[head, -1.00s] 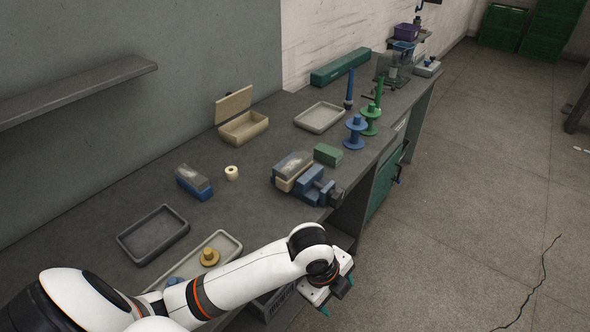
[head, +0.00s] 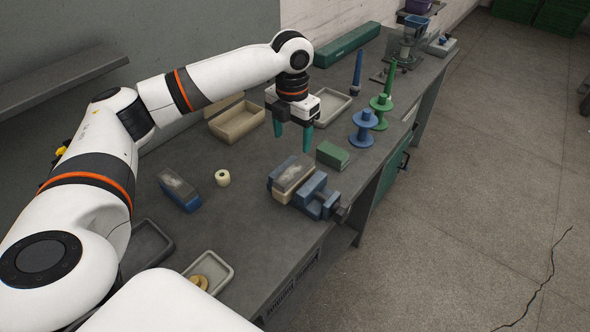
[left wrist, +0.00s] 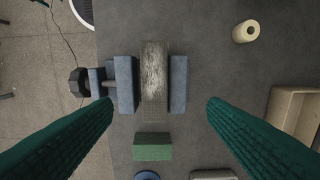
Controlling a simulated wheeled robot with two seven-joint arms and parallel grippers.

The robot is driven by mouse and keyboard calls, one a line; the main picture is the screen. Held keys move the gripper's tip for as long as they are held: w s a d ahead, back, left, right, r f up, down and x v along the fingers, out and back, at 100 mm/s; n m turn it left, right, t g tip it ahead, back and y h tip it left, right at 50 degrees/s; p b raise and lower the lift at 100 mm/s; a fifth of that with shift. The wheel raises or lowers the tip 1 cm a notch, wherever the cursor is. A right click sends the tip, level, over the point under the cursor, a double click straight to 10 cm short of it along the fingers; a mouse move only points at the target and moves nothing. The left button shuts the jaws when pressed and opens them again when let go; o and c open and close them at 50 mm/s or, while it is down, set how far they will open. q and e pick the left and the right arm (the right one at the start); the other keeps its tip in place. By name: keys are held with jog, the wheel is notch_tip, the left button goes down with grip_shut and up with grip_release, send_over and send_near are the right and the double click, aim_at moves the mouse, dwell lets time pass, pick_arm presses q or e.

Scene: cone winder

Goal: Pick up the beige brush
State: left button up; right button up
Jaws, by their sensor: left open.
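The beige brush (head: 293,177) has a grey bristle top and sits between the blue jaws of a vise (head: 316,194) on the bench. In the left wrist view the brush (left wrist: 154,80) lies lengthwise between the two blue jaws. My left gripper (head: 293,140) is open with teal fingers pointing down, above the bench and a little behind the brush. In the left wrist view its two fingers (left wrist: 160,108) stand wide apart either side of the brush, with nothing between them at finger height. My right gripper is not in view.
A blue brush (head: 180,189) and a cream roll (head: 222,177) lie left of the vise. A green block (head: 332,155), a blue spool (head: 363,128) and a green spool (head: 380,111) stand right of it. An open beige box (head: 238,122) is behind.

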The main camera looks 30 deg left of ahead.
aim_at(294, 169)
pick_arm(q)
jog(key=f, duration=0.3)
jog(key=shift+s+d+f, duration=0.15)
jog(key=shift+s+f, duration=0.1)
jog(key=shift+s, duration=0.1)
jog(key=f, duration=0.1)
jog(key=f+p, duration=0.1)
jog(key=f, duration=0.1)
jog(key=f+p, duration=0.1)
jog(key=shift+d+f, duration=0.3)
jog(key=shift+f, duration=0.1)
jog(key=shift+w+f, duration=0.1)
jog(key=shift+f, duration=0.4)
jog(key=c, duration=0.9)
jog(key=shift+c, duration=1.1)
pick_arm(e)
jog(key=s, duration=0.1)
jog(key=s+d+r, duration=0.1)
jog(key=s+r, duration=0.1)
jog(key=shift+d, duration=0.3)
